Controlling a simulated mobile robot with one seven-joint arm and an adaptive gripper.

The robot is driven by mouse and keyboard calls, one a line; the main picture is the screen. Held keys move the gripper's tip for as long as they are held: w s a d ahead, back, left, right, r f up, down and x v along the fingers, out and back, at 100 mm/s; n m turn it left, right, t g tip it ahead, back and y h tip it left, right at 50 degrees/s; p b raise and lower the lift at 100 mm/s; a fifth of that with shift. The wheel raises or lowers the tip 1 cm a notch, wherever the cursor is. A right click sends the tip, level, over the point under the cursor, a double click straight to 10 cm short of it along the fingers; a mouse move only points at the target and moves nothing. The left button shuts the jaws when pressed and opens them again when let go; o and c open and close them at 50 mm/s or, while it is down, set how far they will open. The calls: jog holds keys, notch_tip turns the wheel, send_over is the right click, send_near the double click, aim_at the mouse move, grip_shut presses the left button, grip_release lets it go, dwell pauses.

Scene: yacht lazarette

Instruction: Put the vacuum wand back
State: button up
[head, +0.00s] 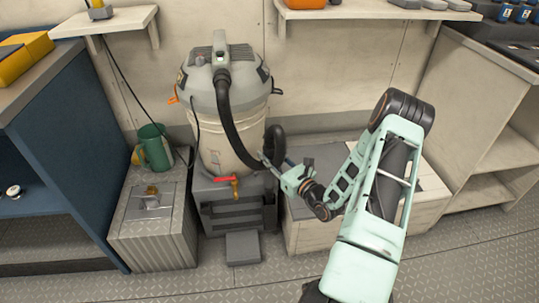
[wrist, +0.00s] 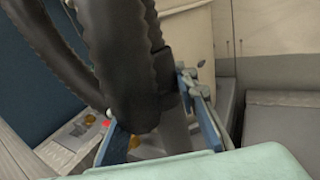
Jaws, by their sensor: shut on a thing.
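The shop vacuum (head: 222,115), with a grey head and a beige drum, stands upright on a dark grey base. Its black ribbed hose (head: 233,125) drops from the head toward my gripper (head: 275,168) and bends in a loop beside the drum. In the wrist view, my gripper (wrist: 152,112) is shut on the vacuum wand (wrist: 177,135), which shows as a grey tube below a black cuff. The thick hose (wrist: 118,65) hides much of the wand and part of the fingers. The wand's lower end is hidden in both views.
A metal box (head: 152,215) bearing a green jug (head: 155,147) stands left of the vacuum. The dark grey base (head: 238,208) has a red latch (head: 226,179). A low pale bench (head: 305,237) is on the right under my arm. The front floor is mostly clear.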

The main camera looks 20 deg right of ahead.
jog(key=o, duration=1.2)
jog(key=shift+o, duration=0.2)
